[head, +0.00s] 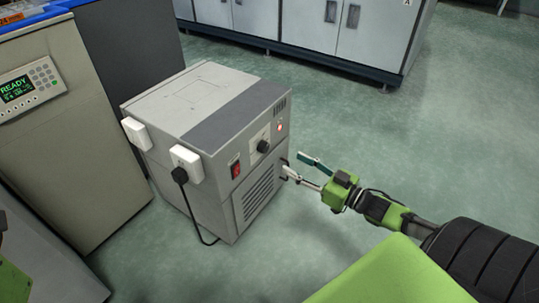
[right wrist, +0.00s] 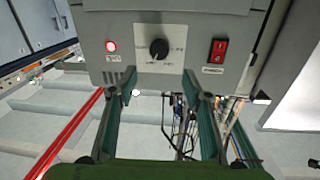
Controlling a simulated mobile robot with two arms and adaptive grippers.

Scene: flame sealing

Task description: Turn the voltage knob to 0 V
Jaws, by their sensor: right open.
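The black voltage knob (head: 263,146) sits on the front panel of a grey power unit (head: 180,105) standing on the floor. In the right wrist view the knob (right wrist: 159,49) is at upper middle, with a light scale plate around it; the scale marks are too small to read. My right gripper (head: 293,166) is open and empty, in front of the panel and a little below the knob. In the right wrist view its two fingers (right wrist: 159,84) point up toward the panel, apart, with the knob beyond and between them. My left gripper is not clearly in view.
A red lit lamp (right wrist: 112,46) and a red rocker switch (right wrist: 218,49) flank the knob. White plugs (head: 187,163) and a black cable (head: 191,214) are on the unit's side. A beige machine with a READY display (head: 18,90) stands left. The floor at right is clear.

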